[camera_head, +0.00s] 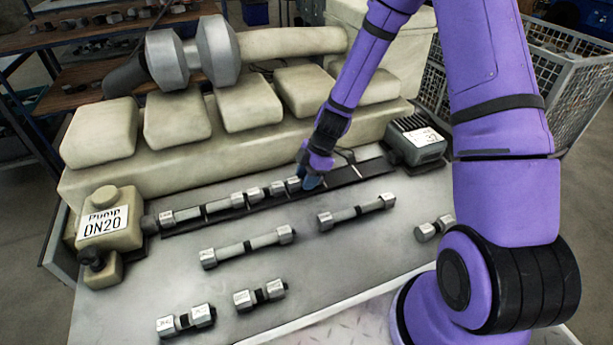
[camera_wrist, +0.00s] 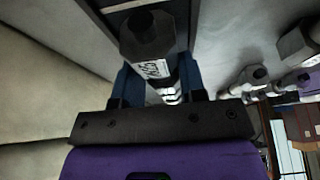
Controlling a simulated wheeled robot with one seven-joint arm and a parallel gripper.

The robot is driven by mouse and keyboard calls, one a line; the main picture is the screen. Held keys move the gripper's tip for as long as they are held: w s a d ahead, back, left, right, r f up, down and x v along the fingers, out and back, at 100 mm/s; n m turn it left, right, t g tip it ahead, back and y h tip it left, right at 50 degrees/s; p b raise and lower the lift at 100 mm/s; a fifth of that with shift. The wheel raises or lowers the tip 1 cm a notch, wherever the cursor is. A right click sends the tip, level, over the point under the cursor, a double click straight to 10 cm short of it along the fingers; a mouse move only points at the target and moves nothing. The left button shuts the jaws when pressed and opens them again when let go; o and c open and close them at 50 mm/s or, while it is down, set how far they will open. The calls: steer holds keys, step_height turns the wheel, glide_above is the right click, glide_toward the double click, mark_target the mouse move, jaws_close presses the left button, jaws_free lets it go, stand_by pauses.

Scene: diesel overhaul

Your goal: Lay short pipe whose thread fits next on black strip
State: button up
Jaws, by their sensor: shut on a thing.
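My gripper (camera_head: 312,180) is over the black strip (camera_head: 345,175), just right of its middle. It is shut on a short pipe, whose silver left end (camera_head: 293,185) shows beside the fingers. In the wrist view, a dark hexagonal end with a white label (camera_wrist: 150,42) shows between the blue fingers (camera_wrist: 160,88); the label is too small to read surely. The held pipe is at or just above the strip; contact cannot be told. To its left, a short pipe (camera_head: 254,194) and a long pipe (camera_head: 203,210) lie in line on the strip, toward the pump (camera_head: 105,220).
Loose short pipes (camera_head: 186,320), (camera_head: 260,295) and (camera_head: 433,228) lie on the grey bench (camera_head: 330,265). Two long pipes (camera_head: 248,247) and (camera_head: 357,210) lie nearer the strip. A grey labelled box (camera_head: 415,142) stands at the strip's right end. The beige engine block (camera_head: 140,175) rises behind.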

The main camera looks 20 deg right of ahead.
steer(key=o, duration=1.1)
steer(key=shift+o, duration=0.2)
steer(key=v, duration=1)
steer(key=shift+d+r, duration=0.2)
steer(key=shift+r, duration=0.15)
